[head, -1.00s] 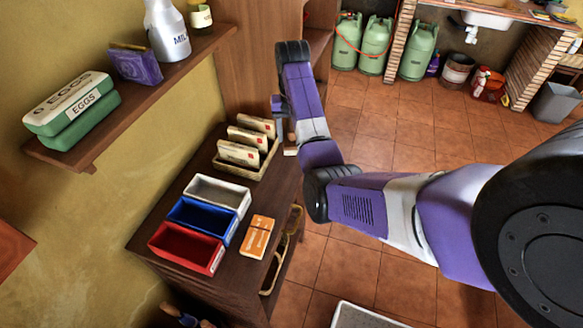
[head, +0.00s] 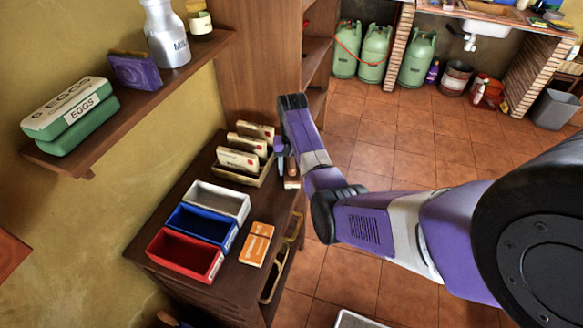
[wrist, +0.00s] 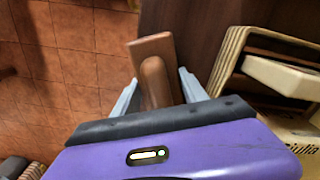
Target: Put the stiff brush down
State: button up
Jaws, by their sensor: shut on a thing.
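The stiff brush (wrist: 150,47) is brown and wooden, with a flat block and a rounded handle, in the wrist view. My gripper (wrist: 158,77) has its two pale fingers on either side of the handle and is shut on it. In the head view the brush (head: 292,181) shows small below my gripper (head: 284,160), at the right edge of the dark wooden counter (head: 233,283), beside the cream tray. I cannot tell whether the brush touches the counter top.
A cream tray (wrist: 228,62) with several upright cartons stands close beside my gripper. White (head: 217,201), blue (head: 202,227) and red (head: 186,255) bins and an orange box (head: 256,244) are nearer on the counter. The tiled floor lies beyond its right edge.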

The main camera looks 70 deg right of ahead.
aim_at(291, 159)
jog(key=shift+f, duration=0.1)
jog(key=o, duration=1.4)
jog(key=shift+o, duration=0.2)
notch_tip(291, 159, up, 12)
jog(key=shift+r, duration=0.15)
jog(key=shift+d, duration=0.1)
